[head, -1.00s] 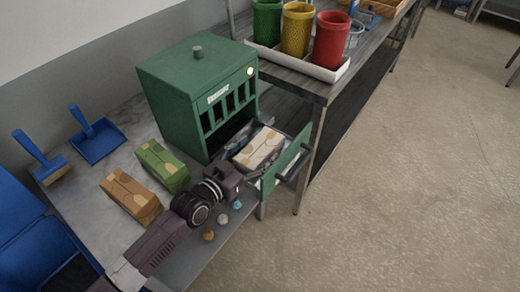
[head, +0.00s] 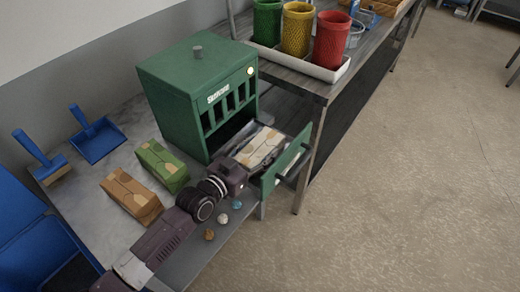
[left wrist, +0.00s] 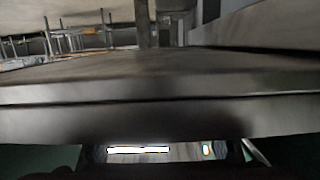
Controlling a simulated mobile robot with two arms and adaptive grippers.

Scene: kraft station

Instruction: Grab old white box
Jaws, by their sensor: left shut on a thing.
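The old white box (head: 261,147), pale with tan marks, lies in the pulled-out drawer of the green cabinet (head: 173,90). My left gripper (head: 243,168) reaches over the drawer's near side to the near end of the box. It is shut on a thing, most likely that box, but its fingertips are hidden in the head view. The left wrist view shows mainly a grey metal edge (left wrist: 160,90) close up and does not show the grip clearly. My right gripper is not in view.
The green drawer front (head: 287,160) stands right of the gripper. A green box (head: 162,165) and a brown box (head: 131,194) lie to the left on the table, with small crumpled bits (head: 222,218) near its front edge. Blue dustpan (head: 97,138) and brush (head: 40,158) lie further left.

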